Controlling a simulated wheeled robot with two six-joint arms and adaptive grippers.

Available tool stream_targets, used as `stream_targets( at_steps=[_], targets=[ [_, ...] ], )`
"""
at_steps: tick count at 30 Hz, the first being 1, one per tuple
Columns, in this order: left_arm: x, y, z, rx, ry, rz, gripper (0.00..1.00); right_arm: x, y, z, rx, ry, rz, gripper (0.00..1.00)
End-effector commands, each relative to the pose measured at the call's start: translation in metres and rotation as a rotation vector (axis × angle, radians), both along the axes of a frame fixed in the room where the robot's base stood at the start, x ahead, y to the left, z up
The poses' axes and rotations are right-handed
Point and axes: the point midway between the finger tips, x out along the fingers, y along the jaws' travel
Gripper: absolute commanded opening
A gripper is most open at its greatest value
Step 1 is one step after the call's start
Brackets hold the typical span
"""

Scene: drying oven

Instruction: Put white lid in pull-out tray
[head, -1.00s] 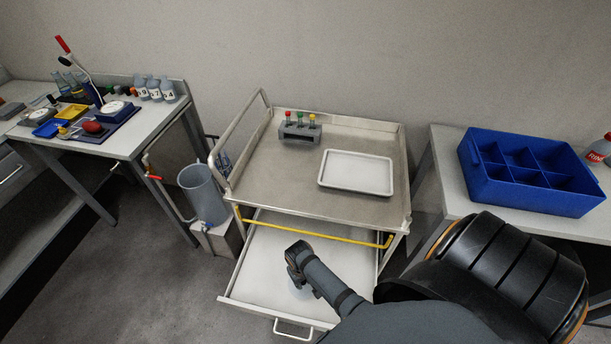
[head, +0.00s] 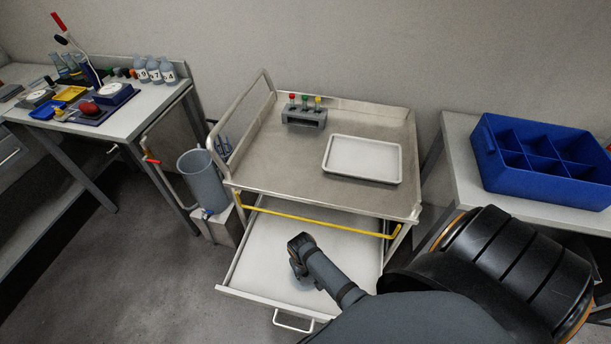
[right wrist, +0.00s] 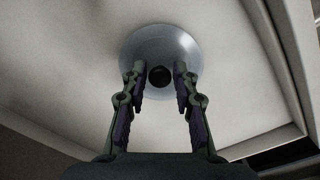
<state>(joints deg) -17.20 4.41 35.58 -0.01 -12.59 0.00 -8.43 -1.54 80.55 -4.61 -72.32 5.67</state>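The white lid (right wrist: 160,48) is a round pale disc with a dark knob (right wrist: 160,76) in the right wrist view. It appears to lie on the white floor of the pull-out tray (right wrist: 70,70). My right gripper (right wrist: 160,72) is open, its two fingers either side of the knob with gaps between. In the head view the pull-out tray (head: 255,265) is drawn out from under the cart, and my right gripper (head: 300,260) points down into it. The lid is mostly hidden there by my gripper. My left gripper is not in view.
The steel cart top (head: 270,165) holds a test-tube rack (head: 304,115) and a shallow white tray (head: 362,158). A yellow bar (head: 310,222) runs above the opening. A grey cylinder (head: 203,180) stands left, a blue divided crate (head: 540,160) right.

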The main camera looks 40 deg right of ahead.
Motion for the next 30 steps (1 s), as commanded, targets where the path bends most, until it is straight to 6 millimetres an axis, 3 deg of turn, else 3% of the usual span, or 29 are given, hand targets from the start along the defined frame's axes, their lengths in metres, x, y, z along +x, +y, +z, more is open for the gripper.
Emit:
stream_targets(
  at_steps=[3, 13, 24, 30],
  targets=[
    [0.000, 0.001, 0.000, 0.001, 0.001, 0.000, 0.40, 0.000, 0.000, 0.000, 0.000, 0.000, 0.000, 0.45],
    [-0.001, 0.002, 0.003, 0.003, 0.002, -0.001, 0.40, 0.000, 0.000, 0.007, 0.000, -0.001, 0.000, 0.45],
    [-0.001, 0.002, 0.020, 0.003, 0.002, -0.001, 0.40, 0.001, 0.005, 0.090, 0.001, -0.004, 0.000, 0.45],
    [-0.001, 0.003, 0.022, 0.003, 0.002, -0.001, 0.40, 0.001, 0.006, 0.118, 0.000, -0.001, 0.000, 0.45]
  ],
)
